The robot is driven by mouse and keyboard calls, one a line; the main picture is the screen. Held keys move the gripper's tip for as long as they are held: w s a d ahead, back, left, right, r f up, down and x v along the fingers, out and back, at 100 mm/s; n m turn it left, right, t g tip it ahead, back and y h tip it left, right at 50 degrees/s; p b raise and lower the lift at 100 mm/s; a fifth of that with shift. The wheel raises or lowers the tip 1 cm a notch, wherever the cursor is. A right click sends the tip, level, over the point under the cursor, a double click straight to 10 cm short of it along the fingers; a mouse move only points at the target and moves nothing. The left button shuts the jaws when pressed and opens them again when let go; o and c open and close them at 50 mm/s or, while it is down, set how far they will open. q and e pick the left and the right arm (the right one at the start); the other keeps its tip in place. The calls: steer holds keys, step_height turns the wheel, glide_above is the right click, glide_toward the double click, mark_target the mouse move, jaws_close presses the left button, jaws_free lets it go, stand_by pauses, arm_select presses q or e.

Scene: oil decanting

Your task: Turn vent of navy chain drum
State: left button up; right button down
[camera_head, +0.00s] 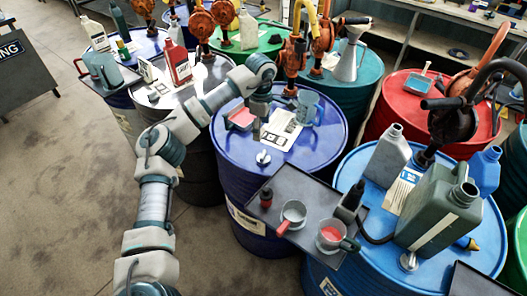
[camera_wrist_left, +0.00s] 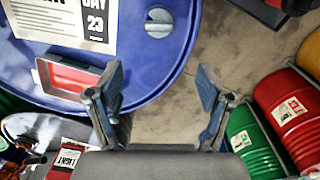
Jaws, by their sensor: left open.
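A navy blue drum (camera_head: 280,165) stands in the middle of the head view, with a pump at its back. Its round silver vent cap (camera_head: 263,157) is on the near part of the lid. In the left wrist view the cap (camera_wrist_left: 159,22) is at the top, with a bar across it, and the blue lid (camera_wrist_left: 165,65) fills the upper left. My left gripper (camera_head: 257,130) hangs over the lid, behind the cap in the head view. In the left wrist view its fingers (camera_wrist_left: 160,88) are wide apart with nothing between them. My right gripper is not in view.
On the lid are a paper marked 23 (camera_wrist_left: 96,20), a red-faced tray (camera_wrist_left: 72,76) and a blue-grey jug (camera_head: 307,107). A dark tray (camera_head: 272,212) with cups juts close to the drum's right. Other drums crowd around; floor is open at left.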

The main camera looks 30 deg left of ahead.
mark_target(263, 157)
arm_select(q)
steer(key=f, duration=0.5)
steer(key=f+b, duration=0.1)
steer(key=f, duration=0.5)
steer(key=shift+w+a+f, duration=0.1)
steer(key=shift+a+f, duration=0.1)
steer(key=shift+f, duration=0.05)
steer(key=shift+w+d+f+b, duration=0.15)
steer(key=shift+f+b, duration=0.15)
steer(key=shift+f, duration=0.35)
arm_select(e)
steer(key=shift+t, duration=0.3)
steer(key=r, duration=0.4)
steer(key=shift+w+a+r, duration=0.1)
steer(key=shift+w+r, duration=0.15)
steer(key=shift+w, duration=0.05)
arm_select(q)
steer(key=c, duration=1.2)
steer(key=shift+o, duration=0.2)
steer(key=shift+r, duration=0.1)
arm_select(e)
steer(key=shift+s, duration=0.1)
